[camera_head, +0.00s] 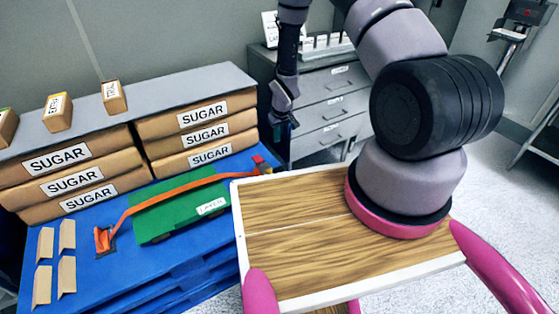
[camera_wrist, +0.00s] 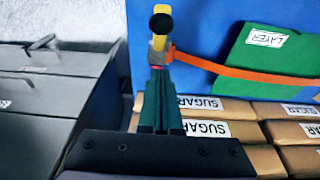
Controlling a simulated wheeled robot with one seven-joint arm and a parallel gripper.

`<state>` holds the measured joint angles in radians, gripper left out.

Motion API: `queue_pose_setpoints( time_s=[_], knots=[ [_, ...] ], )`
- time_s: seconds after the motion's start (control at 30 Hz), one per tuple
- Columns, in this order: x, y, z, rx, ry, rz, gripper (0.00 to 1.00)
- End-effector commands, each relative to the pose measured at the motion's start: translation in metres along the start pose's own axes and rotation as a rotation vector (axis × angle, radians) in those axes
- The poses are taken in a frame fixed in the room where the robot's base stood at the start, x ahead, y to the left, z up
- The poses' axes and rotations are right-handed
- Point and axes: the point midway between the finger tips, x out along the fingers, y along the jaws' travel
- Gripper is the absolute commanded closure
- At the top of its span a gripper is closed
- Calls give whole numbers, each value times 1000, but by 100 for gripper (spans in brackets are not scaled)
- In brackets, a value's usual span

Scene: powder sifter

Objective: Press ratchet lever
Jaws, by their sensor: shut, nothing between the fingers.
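The ratchet lever (camera_wrist: 160,44) is yellow with a round black end, seen just beyond my fingertips in the wrist view. It is on a small metal ratchet at one end of an orange strap (camera_wrist: 240,72). In the head view the ratchet (camera_head: 264,168) is small, at the right edge of the blue pallet (camera_head: 85,258). My gripper (camera_wrist: 157,70) is shut and empty, its fingertips lined up with the ratchet. I cannot tell whether they touch it. In the head view my gripper (camera_head: 284,126) hangs above and right of the ratchet.
The strap crosses a green board (camera_head: 165,212) labelled LAYER to an orange anchor (camera_head: 102,240). Stacked SUGAR bags (camera_head: 203,113) stand behind it. A grey drawer cabinet (camera_head: 335,105) stands close behind my gripper. Brown corner pieces (camera_head: 42,285) lie at the pallet's left.

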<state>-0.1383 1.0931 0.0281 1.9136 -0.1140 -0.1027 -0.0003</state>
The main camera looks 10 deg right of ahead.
Motion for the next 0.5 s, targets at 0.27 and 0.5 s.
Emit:
queue_pose_setpoints(
  time_s=[0.27, 0.5],
  knots=[
    [25, 0, 2, 1, -3, 0, 100],
    [77, 0, 2, 0, -2, 0, 100]
  ],
)
